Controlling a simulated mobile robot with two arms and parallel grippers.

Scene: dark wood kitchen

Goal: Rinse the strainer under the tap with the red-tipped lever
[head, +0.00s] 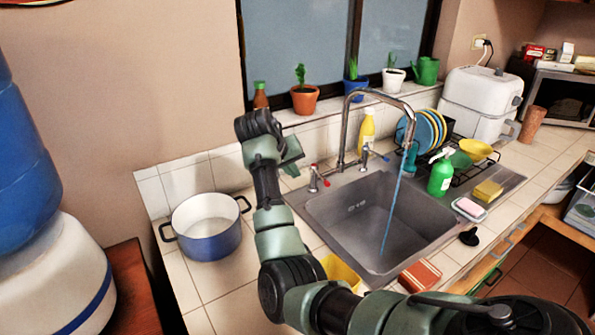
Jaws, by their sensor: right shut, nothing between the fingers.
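The curved metal tap (345,125) stands behind the grey sink (335,215). A thin blue stream of water (393,210) runs from its spout into the basin. The red-tipped lever (315,180) is left of the tap; a blue-tipped lever (374,153) is closer to it. My right gripper (291,158) is shut and empty, left of the tap and near the red-tipped lever; I cannot tell if they touch. I see no clear strainer. A yellow item (343,272) at the sink's front edge is partly hidden by my right arm. My left gripper is out of view.
A blue pot (208,228) stands on the left counter. A dish rack with plates (430,130), a yellow bowl-like item (476,149), a green spray bottle (440,175) and a sponge (487,191) are right of the sink. Plant pots (304,100) line the windowsill.

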